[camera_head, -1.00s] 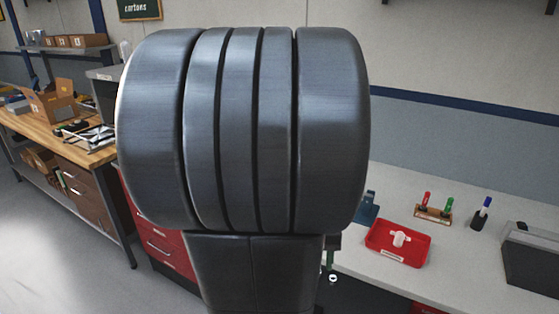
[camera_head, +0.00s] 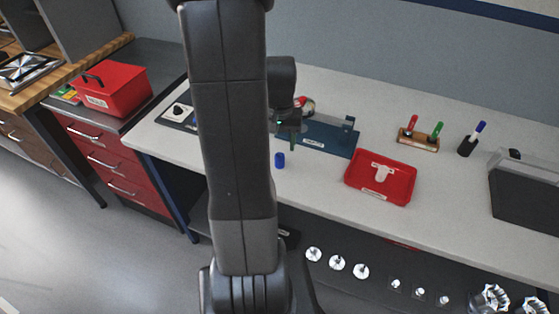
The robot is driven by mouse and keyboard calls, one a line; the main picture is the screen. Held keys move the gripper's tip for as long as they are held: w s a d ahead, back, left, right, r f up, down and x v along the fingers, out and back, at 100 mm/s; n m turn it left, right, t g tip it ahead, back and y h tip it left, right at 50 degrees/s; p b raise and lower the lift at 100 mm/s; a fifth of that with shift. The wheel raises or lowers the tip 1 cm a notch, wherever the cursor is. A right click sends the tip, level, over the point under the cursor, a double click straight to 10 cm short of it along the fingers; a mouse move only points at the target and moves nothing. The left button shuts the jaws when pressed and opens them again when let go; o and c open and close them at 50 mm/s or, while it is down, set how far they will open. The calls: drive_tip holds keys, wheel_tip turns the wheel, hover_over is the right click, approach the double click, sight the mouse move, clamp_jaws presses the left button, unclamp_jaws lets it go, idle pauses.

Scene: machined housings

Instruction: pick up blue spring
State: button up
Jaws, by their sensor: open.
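A small blue cylinder (camera_head: 279,160), which looks like the blue spring, stands on the pale worktop near its front edge. Its coils are too small to make out. My gripper (camera_head: 288,144) is open and hangs just above and slightly right of it, close to the blue base plate. The fingers are small and dark in this view, and nothing shows between them. I cannot tell the exact height of the fingertips above the worktop. My own arm stands large in front and hides the worktop to the left of the spring.
A blue fixture plate (camera_head: 330,138) lies just behind the spring, with a red round part (camera_head: 305,104) near it. A red tray (camera_head: 381,178) with a white piece is to the right. A marker rack (camera_head: 419,140) and a dark screen (camera_head: 525,194) stand further right.

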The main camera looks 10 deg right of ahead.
sight(280, 155)
drive_tip(key=shift+w+f+p, duration=0.15)
drive_tip(key=shift+f+p, duration=0.05)
drive_tip(key=shift+f, duration=1.55)
drive_tip(key=shift+w+f+p, duration=0.1)
drive_tip(key=shift+f+p, duration=0.1)
drive_tip(key=shift+f, duration=1.55)
drive_tip(key=c, duration=1.1)
drive_tip(key=shift+r, duration=0.15)
